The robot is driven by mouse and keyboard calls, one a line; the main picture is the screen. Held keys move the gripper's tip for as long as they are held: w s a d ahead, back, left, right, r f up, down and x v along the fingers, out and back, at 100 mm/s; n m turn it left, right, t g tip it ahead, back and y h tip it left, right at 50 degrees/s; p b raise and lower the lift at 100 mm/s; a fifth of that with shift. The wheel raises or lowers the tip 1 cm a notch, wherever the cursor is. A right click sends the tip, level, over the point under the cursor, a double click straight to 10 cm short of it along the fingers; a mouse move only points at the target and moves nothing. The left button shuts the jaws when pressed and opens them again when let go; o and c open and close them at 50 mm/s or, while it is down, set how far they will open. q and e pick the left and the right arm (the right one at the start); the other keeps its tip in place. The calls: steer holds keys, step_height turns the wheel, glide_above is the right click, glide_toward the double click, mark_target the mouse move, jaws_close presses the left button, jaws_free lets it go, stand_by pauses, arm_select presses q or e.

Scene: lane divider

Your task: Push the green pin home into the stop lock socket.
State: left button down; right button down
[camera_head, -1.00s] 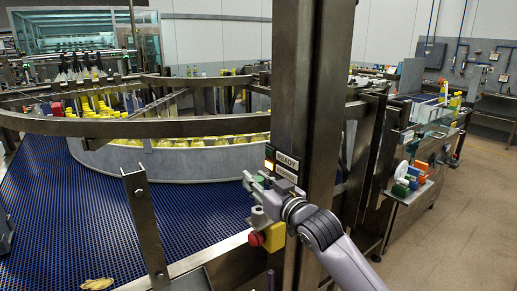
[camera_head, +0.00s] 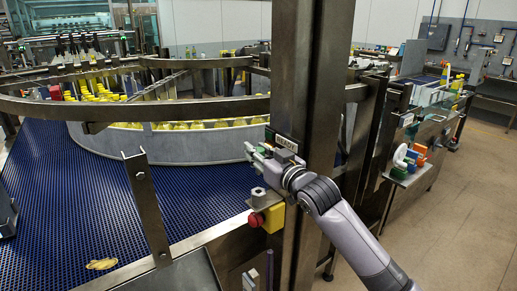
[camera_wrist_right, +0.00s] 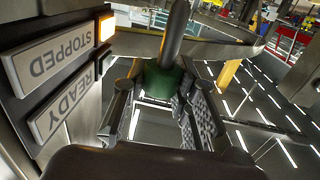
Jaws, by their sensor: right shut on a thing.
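My right gripper (camera_head: 258,151) is in front of the steel post, above the red button. In the right wrist view its fingers (camera_wrist_right: 155,108) are closed around a green body with a dark cylinder rising from it, which I take as the green pin (camera_wrist_right: 163,80). My left gripper is out of view.
A red button (camera_head: 255,219) on a yellow box (camera_head: 273,218) sits below the fitting. The STOPPED label (camera_wrist_right: 52,62) and READY label (camera_wrist_right: 62,103) are on the post (camera_head: 310,70), with an amber lamp (camera_wrist_right: 106,28) lit by STOPPED. A blue conveyor (camera_head: 90,215) lies left.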

mark_target(259, 174)
steer(key=shift+f+b, duration=1)
steer(key=shift+f, duration=1.25)
steer(key=shift+p, duration=0.7)
steer(key=shift+f+b, duration=1.25)
steer(key=shift+f, duration=1)
steer(key=c, duration=1.2)
jaws_free()
steer(key=v, duration=1.2)
